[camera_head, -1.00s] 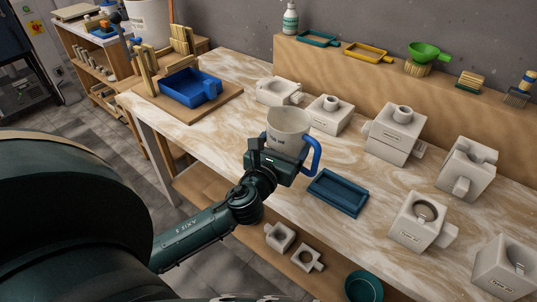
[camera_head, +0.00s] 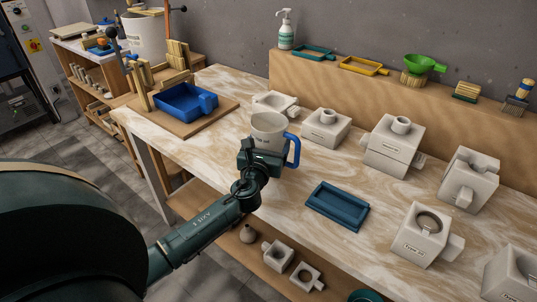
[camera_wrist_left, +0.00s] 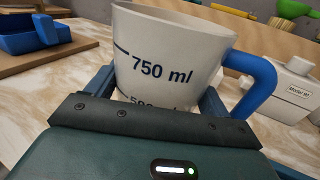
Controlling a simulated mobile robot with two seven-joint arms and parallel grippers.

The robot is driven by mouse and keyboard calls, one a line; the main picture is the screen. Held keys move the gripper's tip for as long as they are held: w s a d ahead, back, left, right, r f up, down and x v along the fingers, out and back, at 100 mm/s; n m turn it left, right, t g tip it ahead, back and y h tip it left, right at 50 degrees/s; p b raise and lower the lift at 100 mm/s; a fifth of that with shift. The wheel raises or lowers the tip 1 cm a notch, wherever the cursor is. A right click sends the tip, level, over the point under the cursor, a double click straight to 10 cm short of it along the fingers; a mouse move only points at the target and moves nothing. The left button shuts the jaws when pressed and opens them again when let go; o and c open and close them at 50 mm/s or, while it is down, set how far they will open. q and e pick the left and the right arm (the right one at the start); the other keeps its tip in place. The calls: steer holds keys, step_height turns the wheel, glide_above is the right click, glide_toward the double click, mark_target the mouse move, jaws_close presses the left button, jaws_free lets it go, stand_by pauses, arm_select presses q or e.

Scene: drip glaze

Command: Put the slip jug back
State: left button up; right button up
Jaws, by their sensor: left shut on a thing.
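The slip jug (camera_head: 269,127) is a cream-white jug with a blue handle. In the left wrist view the jug (camera_wrist_left: 170,50) carries a dark "750 ml" mark, and its handle is on the right. My left gripper (camera_head: 262,152) is shut on the jug, with fingers on both sides of its body. The jug is upright, over the worktable (camera_head: 235,85); I cannot tell whether its base touches the top. A teal-blue tray (camera_head: 338,206) lies empty on the table, right of and nearer than the jug. My right gripper is not in view.
Several white plaster moulds (camera_head: 393,150) stand along the table's back and right. A blue tub (camera_head: 185,103) sits on a wooden board at the left. A wooden ledge (camera_head: 340,90) behind holds a bottle, frames and a green funnel.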

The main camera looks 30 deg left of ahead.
arm_select(q)
steer(key=shift+f+b, duration=0.3)
steer(key=shift+f, duration=0.85)
steer(key=shift+f, duration=0.1)
steer(key=o, duration=1.2)
steer(key=shift+f, duration=0.2)
steer(key=o, duration=0.4)
steer(key=shift+r, duration=0.1)
steer(key=shift+r, duration=0.15)
steer(key=v, duration=1.2)
